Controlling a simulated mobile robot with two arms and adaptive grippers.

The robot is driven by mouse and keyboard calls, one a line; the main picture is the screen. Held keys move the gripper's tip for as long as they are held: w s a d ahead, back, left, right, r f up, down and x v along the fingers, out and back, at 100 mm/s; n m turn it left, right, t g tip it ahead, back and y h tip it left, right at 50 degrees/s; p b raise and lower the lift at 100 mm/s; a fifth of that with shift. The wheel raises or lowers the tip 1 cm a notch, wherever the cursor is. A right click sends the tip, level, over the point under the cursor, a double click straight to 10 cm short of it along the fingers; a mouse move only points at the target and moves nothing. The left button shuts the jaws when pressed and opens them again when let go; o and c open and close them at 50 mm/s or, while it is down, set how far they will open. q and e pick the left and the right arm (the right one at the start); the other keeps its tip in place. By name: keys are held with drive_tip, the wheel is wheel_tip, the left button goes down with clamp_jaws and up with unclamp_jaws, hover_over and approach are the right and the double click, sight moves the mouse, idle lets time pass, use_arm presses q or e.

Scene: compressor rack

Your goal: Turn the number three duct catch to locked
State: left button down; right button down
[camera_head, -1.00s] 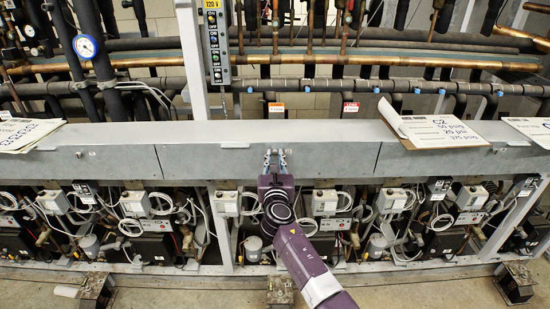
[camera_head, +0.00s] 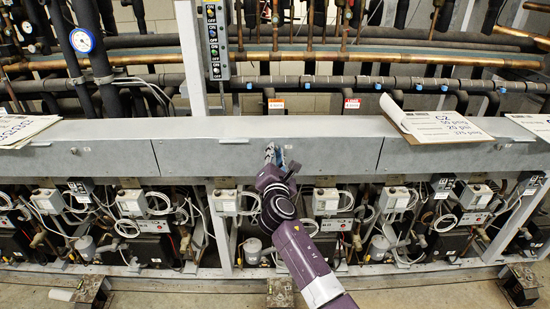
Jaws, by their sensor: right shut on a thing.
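The long grey duct (camera_head: 200,145) runs across the middle of the view. My right gripper (camera_head: 275,154) is at the front face of its middle panel, with its fingers shut on a small duct catch there. The fingers hide the catch, so I cannot read its position or number. The gripper is turned at a tilt, and my purple right arm comes up from below. Other small catches show on the left panel (camera_head: 75,151) and on the right panel (camera_head: 499,147). My left gripper is not in view.
A white card (camera_head: 440,125) lies on the duct top at the right, and papers (camera_head: 25,128) lie at the left. Compressor units with cables fill the rack below the duct. Pipes and an upright switch strip (camera_head: 214,45) stand behind.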

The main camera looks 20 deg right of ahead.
drive_tip(key=shift+f+m+b, duration=0.2)
drive_tip(key=shift+m+b, duration=2.6)
drive_tip(key=shift+m, duration=2.1)
drive_tip(key=c, duration=1.8)
unclamp_jaws()
drive_tip(key=shift+c, duration=0.2)
drive_tip(key=v, duration=1.2)
